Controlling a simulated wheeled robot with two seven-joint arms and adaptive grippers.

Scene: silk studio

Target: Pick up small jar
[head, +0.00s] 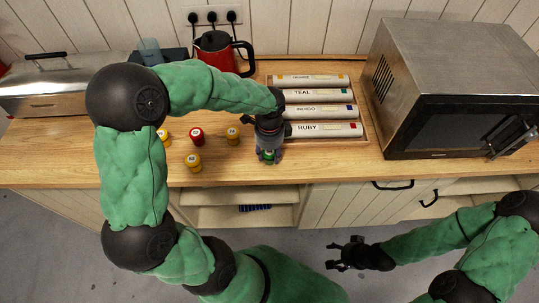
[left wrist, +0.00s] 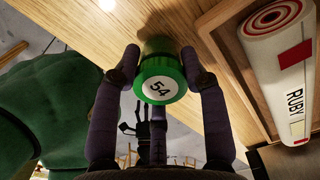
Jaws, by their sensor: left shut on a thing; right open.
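The small jar (left wrist: 158,65) is green with a white lid label reading 54, seen in the left wrist view. My left gripper (left wrist: 160,75) is shut on it, with fingers at both sides of the lid. In the head view my left gripper (head: 269,152) points down near the counter's front edge, left of the roll tray, and mostly hides the green jar (head: 269,156). I cannot tell whether the jar touches the counter. My right gripper (head: 346,253) is open and empty, low in front of the cabinets.
Several other small jars, one red (head: 196,136) and the rest yellow (head: 194,162), stand left of my left gripper. A tray (head: 366,137) of labelled rolls lies to its right. A microwave (head: 450,85), red kettle (head: 216,48) and metal box (head: 60,84) stand on the counter (head: 330,172).

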